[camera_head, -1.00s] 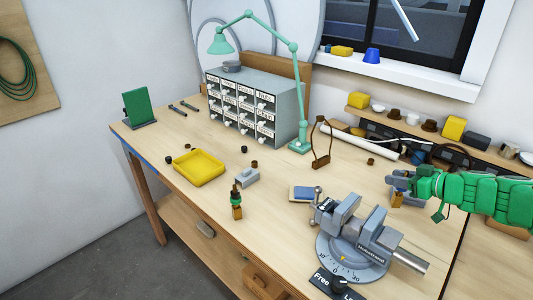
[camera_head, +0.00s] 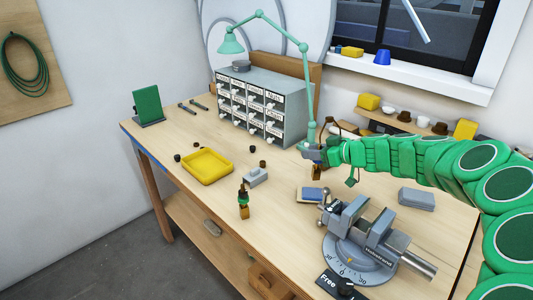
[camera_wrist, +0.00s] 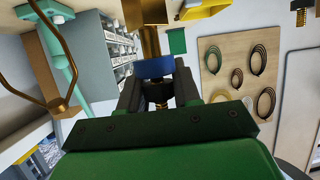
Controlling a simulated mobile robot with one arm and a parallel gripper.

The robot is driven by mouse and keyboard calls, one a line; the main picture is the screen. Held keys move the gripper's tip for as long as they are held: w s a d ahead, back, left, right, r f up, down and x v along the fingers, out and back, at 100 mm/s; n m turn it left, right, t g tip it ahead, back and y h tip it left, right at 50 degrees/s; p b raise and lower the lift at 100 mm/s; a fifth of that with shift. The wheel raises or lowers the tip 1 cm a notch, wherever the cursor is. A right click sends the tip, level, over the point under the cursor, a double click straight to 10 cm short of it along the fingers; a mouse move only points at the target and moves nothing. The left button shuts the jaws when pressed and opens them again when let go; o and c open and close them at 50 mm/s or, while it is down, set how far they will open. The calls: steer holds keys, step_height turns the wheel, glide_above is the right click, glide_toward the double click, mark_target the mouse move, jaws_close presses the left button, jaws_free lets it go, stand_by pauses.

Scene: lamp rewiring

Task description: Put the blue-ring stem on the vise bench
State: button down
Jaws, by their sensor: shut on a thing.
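The blue-ring stem is held between the jaws of my gripper (camera_wrist: 157,95); its blue ring (camera_wrist: 155,68) and brass shaft (camera_wrist: 150,40) show in the wrist view. In the head view my gripper (camera_head: 314,152) is shut above the middle of the vise bench (camera_head: 290,225), close to the lamp's foot, and most of the stem is hidden. The grey vise (camera_head: 352,238) is bolted near the bench's front right edge. A second stem with a green ring (camera_head: 243,197) stands upright near the front edge.
A green lamp (camera_head: 312,100), a drawer cabinet (camera_head: 262,108) and a bronze loop (camera_wrist: 62,50) are close to my gripper. A yellow tray (camera_head: 207,166), small grey block (camera_head: 255,177), blue book (camera_head: 312,194) and grey box (camera_head: 416,198) lie on the bench. The front left is mostly clear.

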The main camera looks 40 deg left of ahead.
steer(key=s+a+r+n+g+h, duration=0.1)
steer(key=s+a+r+n+g, duration=0.1)
steer(key=s+a, duration=0.95)
steer(key=s+a+r+n+g, duration=0.1)
steer(key=s+a+g, duration=0.1)
steer(key=s+a, duration=0.95)
steer(key=shift+s+d+f, duration=0.1)
steer(key=shift+d+f, duration=0.05)
steer(key=shift+f, duration=2.25)
steer(key=shift+d+f, duration=0.1)
steer(key=shift+f, duration=2.25)
steer(key=shift+f, duration=0.1)
steer(key=c, duration=0.8)
jaws_free()
steer(key=shift+n, duration=0.3)
steer(key=shift+d, duration=0.1)
steer(key=shift+r+v, duration=0.2)
steer(key=shift+v, duration=5.8)
